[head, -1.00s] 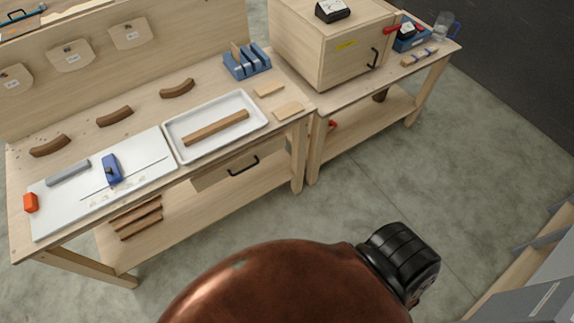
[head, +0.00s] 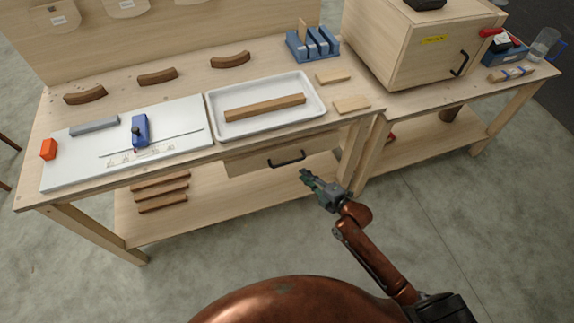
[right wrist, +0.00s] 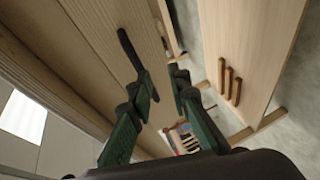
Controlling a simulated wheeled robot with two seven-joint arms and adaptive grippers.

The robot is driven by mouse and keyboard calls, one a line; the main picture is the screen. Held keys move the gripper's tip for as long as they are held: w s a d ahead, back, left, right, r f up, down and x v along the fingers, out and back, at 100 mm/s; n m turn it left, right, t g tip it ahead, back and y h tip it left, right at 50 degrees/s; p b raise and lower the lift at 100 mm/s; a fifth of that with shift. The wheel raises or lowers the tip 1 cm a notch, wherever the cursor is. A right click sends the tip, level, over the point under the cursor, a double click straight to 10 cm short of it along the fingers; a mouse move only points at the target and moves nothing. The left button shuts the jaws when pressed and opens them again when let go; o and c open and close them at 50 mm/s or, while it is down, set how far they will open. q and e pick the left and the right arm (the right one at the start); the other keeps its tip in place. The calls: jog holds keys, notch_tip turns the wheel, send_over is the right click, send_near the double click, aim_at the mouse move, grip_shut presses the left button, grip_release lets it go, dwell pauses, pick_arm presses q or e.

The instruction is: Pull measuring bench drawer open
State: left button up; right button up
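The measuring bench drawer (head: 262,160) is a pale wood front under the bench top, below the white tray. Its black bar handle (head: 287,160) shows at the middle of the front, and also in the right wrist view (right wrist: 130,50). The drawer looks shut or nearly so. My right gripper (head: 306,174) is just in front of and below the handle's right end in the head view. In the right wrist view its green and black fingers (right wrist: 163,88) stand apart with nothing between them, close to the handle's end. My left gripper is not in view.
The bench top holds a white tray (head: 215,128) with a wood bar, a white board (head: 60,176) and a blue rack (head: 300,50). Wood strips lie on the lower shelf (head: 225,205). A cabinet (head: 400,60) stands at right. The floor in front is clear.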

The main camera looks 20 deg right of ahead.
aim_at(289, 162)
jog(key=shift+n+y, duration=0.4)
jog(key=shift+n, duration=0.3)
jog(key=w+a, duration=0.1)
jog(key=w, duration=0.1)
jog(key=w+a+r+b, duration=0.1)
jog(key=w+a, duration=0.1)
jog(key=w, duration=0.1)
jog(key=w+a, duration=0.1)
jog(key=w, duration=0.1)
jog(key=shift+w+a+r+b, duration=0.2)
jog(key=shift+a+b, duration=0.15)
jog(key=shift+c, duration=0.4)
grip_shut()
